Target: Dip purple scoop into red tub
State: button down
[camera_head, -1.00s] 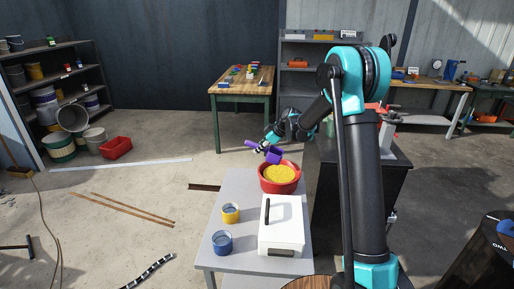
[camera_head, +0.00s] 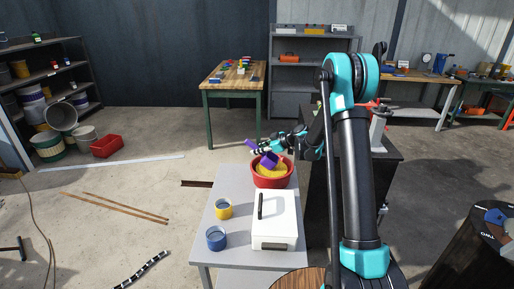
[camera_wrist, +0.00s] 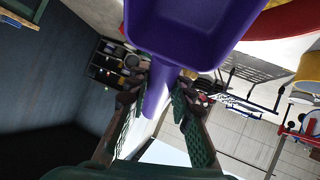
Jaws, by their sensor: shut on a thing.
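The purple scoop (camera_head: 267,161) is held by its handle in my gripper (camera_head: 258,149). In the head view its bowl is over the red tub (camera_head: 271,184), at or just above the yellow fill (camera_head: 272,171); I cannot tell whether it touches. The wrist view shows the scoop's bowl (camera_wrist: 190,30) large at the top, its inside looking empty, with the handle between the two fingers of my gripper (camera_wrist: 160,110). The red tub's rim (camera_wrist: 285,20) shows at the upper right of the wrist view. The tub stands at the back of the grey table.
A white box (camera_head: 275,218) with a dark handle stands in front of the tub. A yellow cup (camera_head: 224,210) and a blue cup (camera_head: 216,239) stand to its left on the grey table (camera_head: 233,257). A wooden workbench (camera_head: 232,78) is further back.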

aim_at(251, 143)
jog(key=shift+d+f, duration=0.15)
jog(key=shift+f, duration=2.4)
jog(key=shift+a+r, duration=0.15)
jog(key=shift+r, duration=1.05)
jog(key=shift+a+r, duration=0.2)
jog(key=shift+r, duration=1)
jog(key=shift+a+r, duration=0.15)
jog(key=shift+r, duration=1.05)
jog(key=shift+a+h, duration=0.55)
jog(key=shift+h, duration=0.35)
jog(key=h, duration=0.1)
jog(key=a+g+h, duration=0.1)
jog(key=h, duration=0.1)
jog(key=a+n+h, duration=0.1)
jog(key=shift+w+f+h, duration=0.25)
jog(key=shift+f+h, duration=0.1)
jog(key=shift+h, duration=0.05)
